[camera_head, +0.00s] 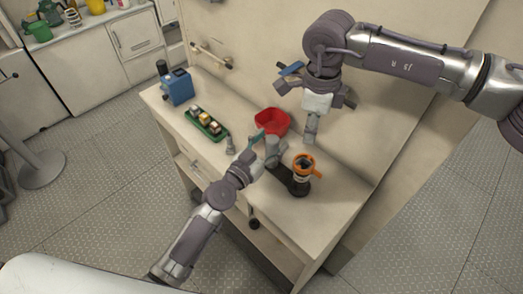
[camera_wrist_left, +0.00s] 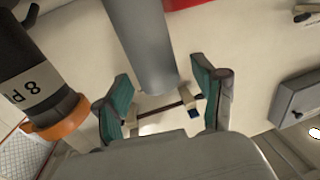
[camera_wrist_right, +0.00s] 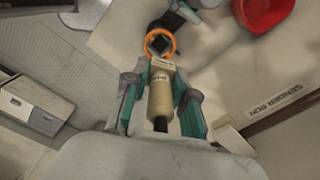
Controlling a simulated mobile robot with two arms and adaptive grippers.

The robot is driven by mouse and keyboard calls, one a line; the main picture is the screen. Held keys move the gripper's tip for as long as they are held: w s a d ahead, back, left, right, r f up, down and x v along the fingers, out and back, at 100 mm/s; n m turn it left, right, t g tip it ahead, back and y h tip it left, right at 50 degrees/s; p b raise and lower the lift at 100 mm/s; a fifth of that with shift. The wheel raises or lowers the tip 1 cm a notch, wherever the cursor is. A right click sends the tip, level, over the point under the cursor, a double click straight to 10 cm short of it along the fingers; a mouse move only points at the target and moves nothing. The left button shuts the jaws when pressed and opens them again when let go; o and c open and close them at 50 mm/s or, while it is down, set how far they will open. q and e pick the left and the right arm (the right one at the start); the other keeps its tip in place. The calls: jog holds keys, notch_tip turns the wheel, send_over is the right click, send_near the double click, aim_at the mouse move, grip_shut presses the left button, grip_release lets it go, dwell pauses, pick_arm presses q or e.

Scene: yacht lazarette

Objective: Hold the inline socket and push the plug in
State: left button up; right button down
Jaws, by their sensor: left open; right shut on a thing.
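The inline socket (camera_head: 301,180) stands upright on the bench, black with a pale label and an orange collar; its dark opening (camera_wrist_right: 159,43) faces up in the right wrist view. It is at the left edge of the left wrist view (camera_wrist_left: 30,85). My right gripper (camera_head: 313,108) is shut on the beige plug (camera_wrist_right: 160,98) and holds it above the socket, seemingly apart from it. My left gripper (camera_head: 268,143) is open beside a grey cylinder (camera_wrist_left: 143,40), which shows near its fingers. The socket lies outside the left fingers.
A red bin (camera_head: 286,118) is behind the left gripper. A green tray (camera_head: 203,128) with several small parts and a blue box (camera_head: 177,87) stand to the left. The bench's right end (camera_head: 345,190) is clear.

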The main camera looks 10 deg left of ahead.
pick_arm(q)
jog(key=shift+w+d, duration=0.15)
jog(key=shift+w, duration=0.2)
jog(key=shift+c, duration=0.3)
grip_shut()
pick_arm(e)
jog(key=shift+s+a+f+m, duration=0.1)
jog(key=shift+f+m, duration=0.5)
jog(key=shift+m, duration=0.4)
jog(key=m, duration=0.1)
jog(key=f+m, duration=0.1)
jog(key=m, duration=0.1)
jog(key=shift+f+m, duration=0.25)
jog(key=shift+m, duration=0.05)
